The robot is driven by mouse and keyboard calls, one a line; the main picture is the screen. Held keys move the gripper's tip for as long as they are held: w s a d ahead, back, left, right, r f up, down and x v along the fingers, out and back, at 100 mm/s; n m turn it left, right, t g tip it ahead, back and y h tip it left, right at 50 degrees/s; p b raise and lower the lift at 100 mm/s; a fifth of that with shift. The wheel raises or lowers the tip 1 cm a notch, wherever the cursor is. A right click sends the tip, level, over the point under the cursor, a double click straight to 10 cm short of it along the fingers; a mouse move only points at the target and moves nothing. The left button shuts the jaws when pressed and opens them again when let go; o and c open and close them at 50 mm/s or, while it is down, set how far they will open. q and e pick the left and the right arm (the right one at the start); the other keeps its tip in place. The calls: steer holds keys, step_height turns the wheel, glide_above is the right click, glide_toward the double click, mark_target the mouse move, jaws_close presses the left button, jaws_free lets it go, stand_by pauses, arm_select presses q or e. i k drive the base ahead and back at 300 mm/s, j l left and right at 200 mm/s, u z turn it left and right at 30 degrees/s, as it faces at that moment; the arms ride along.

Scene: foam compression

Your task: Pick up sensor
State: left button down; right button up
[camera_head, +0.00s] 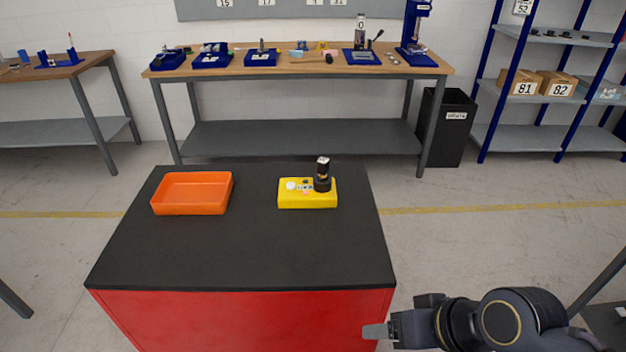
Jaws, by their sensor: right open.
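A black upright cylinder (322,178), which looks like the sensor, stands on the right part of a yellow block (309,203). The block also bears small white and coloured parts on top. It rests near the back right of the black tabletop. My right gripper (392,327) is at the bottom right, beside the cabinet's front right corner, well apart from the sensor. It is open, and nothing shows between its fingers. My left gripper is not in view.
An empty-looking orange tray (192,206) sits at the left of the black tabletop (240,250) on a red cabinet (240,318). The front and middle of the top are clear. A workbench (300,68), a black bin (452,135) and blue shelving (490,90) stand behind.

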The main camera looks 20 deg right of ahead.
mark_target(323, 163)
steer(key=l+u, duration=0.2)
steer(key=u, duration=0.2)
steer(key=k+l+u, duration=0.15)
steer(key=u, duration=0.3)
steer(key=k+l+u, duration=0.1)
steer(key=u, duration=0.3)
steer(key=k+l+u, duration=0.1)
steer(key=u, duration=0.35)
steer(key=k+u, duration=0.2)
steer(key=u, duration=0.2)
steer(key=k+u, duration=0.15)
steer(key=u, duration=0.25)
steer(key=k+l+u, duration=0.15)
steer(key=u, duration=0.3)
steer(key=k+u, duration=0.15)
steer(key=u, duration=0.3)
steer(key=k+u, duration=0.2)
steer(key=u, duration=0.3)
steer(key=k+l, duration=0.3)
steer(key=k, duration=0.15)
steer(key=k+l+u, duration=0.1)
steer(key=k+l, duration=0.25)
steer(key=k+l+z, duration=0.3)
steer(key=l+z, duration=0.3)
steer(key=k+l+z, duration=0.25)
steer(key=l, duration=0.25)
steer(key=i, duration=0.05)
